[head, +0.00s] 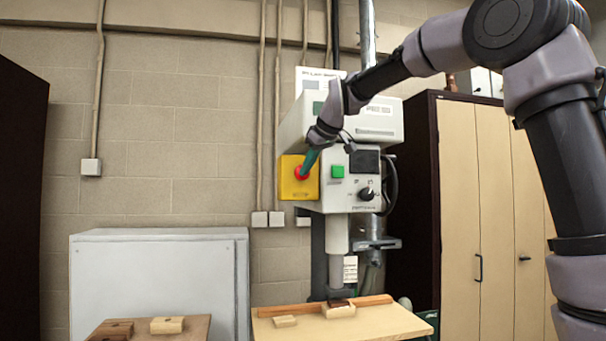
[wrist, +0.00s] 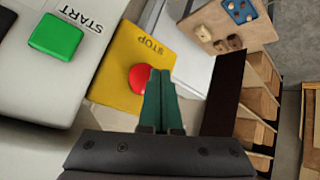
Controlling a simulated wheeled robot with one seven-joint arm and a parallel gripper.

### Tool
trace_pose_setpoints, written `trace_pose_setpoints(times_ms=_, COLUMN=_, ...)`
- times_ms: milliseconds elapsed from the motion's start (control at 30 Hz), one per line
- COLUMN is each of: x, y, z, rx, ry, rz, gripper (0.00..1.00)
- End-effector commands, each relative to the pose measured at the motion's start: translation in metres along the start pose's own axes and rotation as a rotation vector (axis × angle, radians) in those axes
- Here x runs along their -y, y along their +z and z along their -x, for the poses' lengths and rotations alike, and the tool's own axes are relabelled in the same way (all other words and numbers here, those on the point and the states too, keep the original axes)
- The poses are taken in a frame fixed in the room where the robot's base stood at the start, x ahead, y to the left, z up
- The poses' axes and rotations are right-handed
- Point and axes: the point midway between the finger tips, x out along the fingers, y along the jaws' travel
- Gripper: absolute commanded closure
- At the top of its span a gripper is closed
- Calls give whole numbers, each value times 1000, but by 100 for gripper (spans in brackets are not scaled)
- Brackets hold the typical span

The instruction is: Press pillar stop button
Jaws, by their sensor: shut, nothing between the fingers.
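The red stop button (head: 301,173) sits on a yellow plate (head: 291,186) on the left side of the pillar machine's white head. It also shows in the wrist view (wrist: 139,77), on the yellow plate marked STOP (wrist: 120,70). My gripper (head: 309,163) is shut and empty, its green fingers pointing down-left at the button. In the wrist view the closed fingertips (wrist: 160,74) overlap the button's right edge. I cannot tell whether they touch it. The button's right part is hidden behind the fingers.
A green START button (head: 337,171) and a black knob (head: 367,194) are on the machine's front, close to my gripper. Below is a wooden worktable (head: 385,324) with small blocks. A grey cabinet (head: 160,290) stands to the left, tall wooden lockers (head: 490,200) to the right.

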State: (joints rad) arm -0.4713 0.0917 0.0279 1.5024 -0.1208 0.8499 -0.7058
Motion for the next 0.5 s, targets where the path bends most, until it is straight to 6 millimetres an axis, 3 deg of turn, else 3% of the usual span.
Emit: trace_pose_setpoints(times_ms=500, x=19, y=19, z=27, rx=-1, ry=0, rz=-1, gripper=100)
